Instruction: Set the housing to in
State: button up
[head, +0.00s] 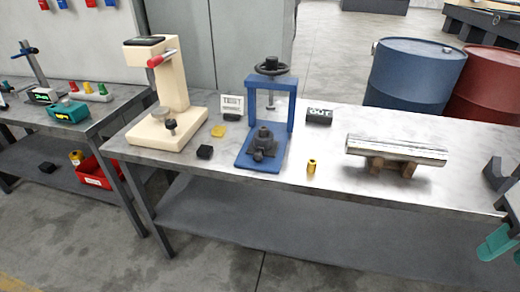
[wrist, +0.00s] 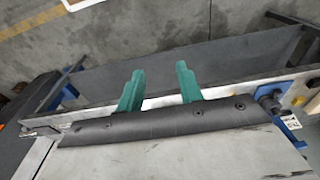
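A dark grey housing (head: 263,143), a stepped round body with a short stub in front, sits upright on the base of the blue screw press (head: 291,105). The press spindle hangs above it, apparently clear of it. I take this dark part to be the housing. My gripper (head: 503,252) is partly in view at the right edge, in front of the bench and far right of the housing. The wrist view shows its two teal fingers (wrist: 159,70) spread apart with nothing between them. No "in" label is readable.
A silver cylinder (head: 396,150) lies on wooden supports (head: 376,165) between the press and my gripper. A brass piece (head: 311,166), black block (head: 205,152), TEST sign (head: 232,104), OUT sign (head: 319,116) and cream press (head: 170,95) stand on the bench. Barrels (head: 413,75) stand behind.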

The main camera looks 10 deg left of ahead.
aim_at(259, 147)
jog(key=z, duration=1.15)
jog(key=i, duration=0.4)
jog(key=u, duration=2.35)
